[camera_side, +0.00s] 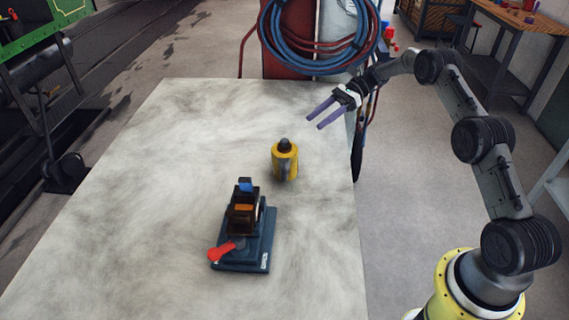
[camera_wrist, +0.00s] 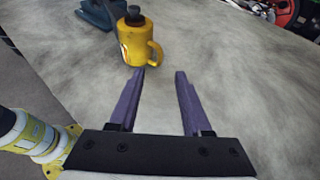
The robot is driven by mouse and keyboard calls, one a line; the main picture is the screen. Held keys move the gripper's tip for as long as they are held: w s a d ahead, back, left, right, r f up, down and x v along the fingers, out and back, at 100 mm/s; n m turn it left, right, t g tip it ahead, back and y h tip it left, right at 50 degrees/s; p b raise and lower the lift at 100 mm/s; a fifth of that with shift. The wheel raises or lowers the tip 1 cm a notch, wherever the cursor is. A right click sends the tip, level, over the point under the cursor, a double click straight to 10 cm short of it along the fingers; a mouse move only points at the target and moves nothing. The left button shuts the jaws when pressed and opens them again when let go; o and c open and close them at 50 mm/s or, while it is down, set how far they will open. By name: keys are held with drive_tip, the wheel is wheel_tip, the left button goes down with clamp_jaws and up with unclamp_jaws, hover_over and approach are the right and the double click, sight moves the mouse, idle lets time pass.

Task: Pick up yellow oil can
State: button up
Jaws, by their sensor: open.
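The yellow oil can (camera_side: 285,163) has a dark domed top and stands upright on the pale worktable (camera_side: 180,150), near its right side. In the wrist view the oil can (camera_wrist: 136,46) shows beyond the fingertips, its handle turned to the right. My gripper (camera_side: 314,120) is above the table's right edge, farther back than the can. Its two purple fingers are open and empty. In the wrist view my gripper (camera_wrist: 162,74) points towards the can, which lies slightly left of the gap between the fingers. The can is apart from the fingers.
A dark blue device with a red lever (camera_side: 240,235) stands on the table in front of the can; part of its base (camera_wrist: 98,12) shows in the wrist view. Coiled blue and red hoses (camera_side: 318,40) hang behind the table. The table's left side is clear.

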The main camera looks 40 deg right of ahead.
drive_tip(key=x, duration=1)
drive_tip(key=shift+a+f, duration=0.15)
drive_tip(key=shift+f, duration=0.15)
clamp_jaws()
drive_tip(key=shift+r, duration=0.1)
idle(1.0)
